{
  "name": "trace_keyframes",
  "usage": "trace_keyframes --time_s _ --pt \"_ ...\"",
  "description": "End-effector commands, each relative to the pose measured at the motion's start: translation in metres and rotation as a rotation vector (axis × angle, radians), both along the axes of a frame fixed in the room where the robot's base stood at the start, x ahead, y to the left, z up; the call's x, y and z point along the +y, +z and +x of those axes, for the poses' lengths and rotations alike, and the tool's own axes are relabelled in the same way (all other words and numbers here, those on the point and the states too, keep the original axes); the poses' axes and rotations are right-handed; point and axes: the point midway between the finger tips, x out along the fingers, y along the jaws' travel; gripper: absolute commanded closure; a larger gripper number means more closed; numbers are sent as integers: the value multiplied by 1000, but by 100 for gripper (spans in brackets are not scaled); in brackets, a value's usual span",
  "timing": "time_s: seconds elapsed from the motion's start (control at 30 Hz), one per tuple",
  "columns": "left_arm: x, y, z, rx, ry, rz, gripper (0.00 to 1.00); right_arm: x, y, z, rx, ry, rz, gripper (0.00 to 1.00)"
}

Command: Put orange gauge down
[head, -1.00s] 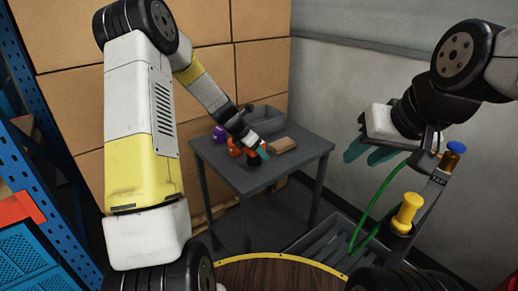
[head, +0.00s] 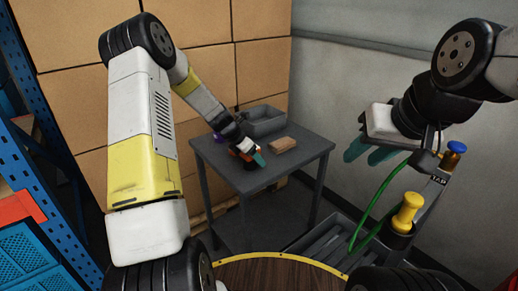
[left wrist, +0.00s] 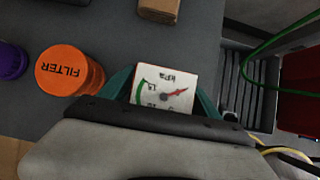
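The orange gauge (left wrist: 163,88) has a white dial marked kPa with a red needle. In the left wrist view it sits between the teal fingers of my left gripper (left wrist: 165,92), which flank it closely on both sides. In the head view my left gripper (head: 251,157) is low over the near part of the grey table (head: 225,170). The gauge is mostly hidden there, and I cannot tell whether it touches the tabletop. My right gripper (head: 365,152) is at the right, with its teal fingers apart and nothing seen between them.
An orange FILTER cylinder (left wrist: 70,70) stands left of the gauge, with a purple item (left wrist: 12,60) beyond it. A brown block (head: 283,144) and a grey bin (head: 264,121) are on the table. A yellow-handled fitting (head: 407,210) and green hose (head: 378,205) are at the right.

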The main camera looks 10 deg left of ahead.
Motion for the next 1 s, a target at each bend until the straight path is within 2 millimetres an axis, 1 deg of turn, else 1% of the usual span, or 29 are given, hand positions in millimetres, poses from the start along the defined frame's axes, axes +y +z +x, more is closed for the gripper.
trace_keyframes --time_s 0.3,0.43,0.57,0.8,1.0 --pt "0 1 0 0 0 0 20 0 0 0 0 0 0 64" --pt "2 7 -1 -1 0 1 20 0 0 0 0 0 0 64" --pt "10 25 -8 -5 2 2 20 0 0 0 0 0 0 64" --pt "30 69 -29 -4 3 2 20 0 0 0 0 0 0 64" --pt "42 95 -41 -3 1 1 20 0 0 0 0 0 0 64"
